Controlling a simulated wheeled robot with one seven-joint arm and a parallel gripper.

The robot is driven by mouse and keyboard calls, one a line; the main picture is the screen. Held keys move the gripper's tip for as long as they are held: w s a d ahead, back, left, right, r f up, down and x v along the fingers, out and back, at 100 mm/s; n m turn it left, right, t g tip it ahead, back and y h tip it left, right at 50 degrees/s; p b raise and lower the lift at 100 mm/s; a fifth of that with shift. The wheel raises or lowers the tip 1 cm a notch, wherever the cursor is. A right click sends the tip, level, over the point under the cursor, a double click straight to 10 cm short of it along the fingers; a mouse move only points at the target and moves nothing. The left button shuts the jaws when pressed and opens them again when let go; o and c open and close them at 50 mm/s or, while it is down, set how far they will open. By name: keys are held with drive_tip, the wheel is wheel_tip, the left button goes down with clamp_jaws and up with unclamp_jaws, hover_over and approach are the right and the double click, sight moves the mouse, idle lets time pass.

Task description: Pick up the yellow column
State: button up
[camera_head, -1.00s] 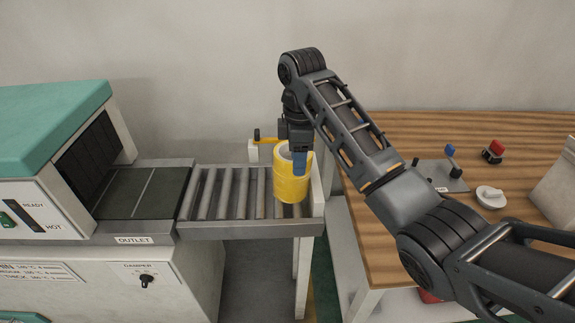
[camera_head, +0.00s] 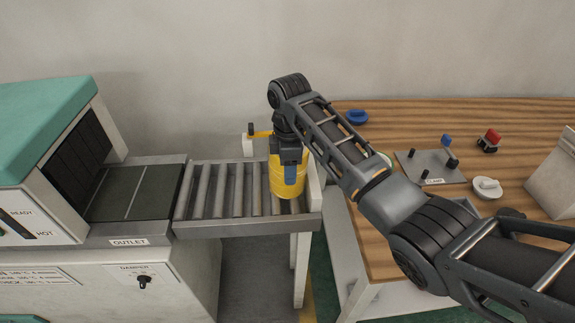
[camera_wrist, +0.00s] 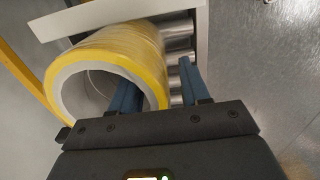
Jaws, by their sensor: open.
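The yellow column (camera_head: 285,187) stands upright at the right end of the roller conveyor in the head view. It is a thick yellow roll with a pale hollow core. In the wrist view the yellow column (camera_wrist: 115,62) shows its open end, at the left of the picture. My gripper (camera_head: 290,182) points down at the column, with one blue finger in front of it. In the wrist view my gripper (camera_wrist: 158,80) is open. Its left finger overlaps the near rim of the column and its right finger is clear to the right, over the rollers. The exact finger depth is hard to tell.
The roller conveyor (camera_head: 212,190) runs from the outlet of a teal-topped machine (camera_head: 45,115). A yellow bar (camera_head: 262,133) stands behind the column. A wooden table (camera_head: 400,121) at right holds a grey clamp plate (camera_head: 428,168), a red-topped switch (camera_head: 490,139) and a blue ring (camera_head: 356,117).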

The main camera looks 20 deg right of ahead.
drive_tip(key=shift+f, duration=0.2)
clamp_jaws()
idle(0.3)
